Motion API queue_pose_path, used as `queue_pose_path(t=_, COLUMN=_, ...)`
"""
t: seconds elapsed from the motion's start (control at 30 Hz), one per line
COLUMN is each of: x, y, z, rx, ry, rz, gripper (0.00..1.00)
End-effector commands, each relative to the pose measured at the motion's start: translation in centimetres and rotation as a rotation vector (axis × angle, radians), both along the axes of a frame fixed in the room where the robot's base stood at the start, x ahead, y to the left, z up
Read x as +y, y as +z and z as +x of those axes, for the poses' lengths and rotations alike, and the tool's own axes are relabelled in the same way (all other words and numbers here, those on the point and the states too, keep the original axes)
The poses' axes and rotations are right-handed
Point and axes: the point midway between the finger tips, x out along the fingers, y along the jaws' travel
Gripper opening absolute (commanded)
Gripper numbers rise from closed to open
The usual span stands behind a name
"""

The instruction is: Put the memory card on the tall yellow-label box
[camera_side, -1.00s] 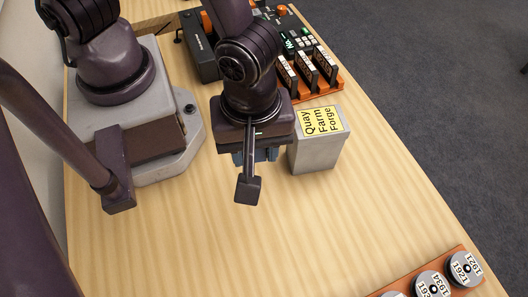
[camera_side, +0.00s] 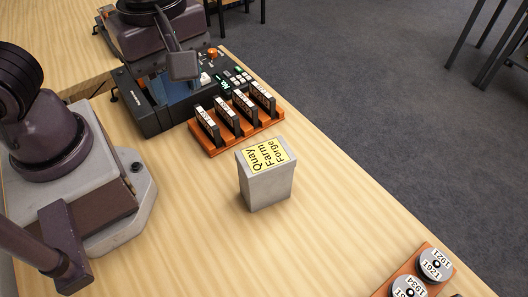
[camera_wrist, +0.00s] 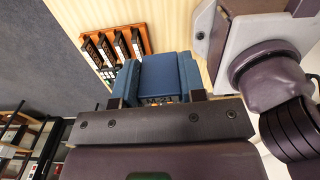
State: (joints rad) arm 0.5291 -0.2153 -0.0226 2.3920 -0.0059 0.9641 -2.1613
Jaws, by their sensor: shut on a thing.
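The tall box (camera_side: 264,188) is grey with a yellow label on top reading Quay Farm Forge. It stands upright on the table in the side view, its label top bare. My gripper (camera_side: 180,96) is at the upper left of that view, over the black device and well apart from the box. In the wrist view, my gripper (camera_wrist: 158,86) is shut on a blue flat piece with gold marks at its near edge, which looks like the memory card (camera_wrist: 164,68). The blue fingers flank it. In the side view I cannot separate card from fingers.
A black device (camera_side: 151,117) with an orange knob and buttons lies under my gripper. An orange rack (camera_side: 239,137) of black labelled cartridges stands between it and the box. An orange holder with round labelled reels (camera_side: 435,263) is at lower right. Table in front is clear.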

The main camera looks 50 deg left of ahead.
Motion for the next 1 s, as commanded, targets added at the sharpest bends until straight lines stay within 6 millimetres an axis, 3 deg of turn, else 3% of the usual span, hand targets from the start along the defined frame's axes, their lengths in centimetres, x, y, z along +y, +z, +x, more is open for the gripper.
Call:
queue_pose_path(t=0.13, x=1.0, y=0.2, z=-1.6, rx=0.001, ry=-0.028, rz=0.0, gripper=0.15)
queue_pose_path(t=0.27, x=0.8, y=-0.2, z=-1.4, rx=0.003, ry=-0.041, rz=0.001, gripper=0.15)
queue_pose_path(t=0.7, x=-3.8, y=-4.2, z=6.0, rx=0.004, ry=-0.043, rz=0.003, gripper=0.15)
queue_pose_path(t=1.0, x=-5.6, y=-8.7, z=9.0, rx=0.002, ry=-0.042, rz=0.001, gripper=0.15)
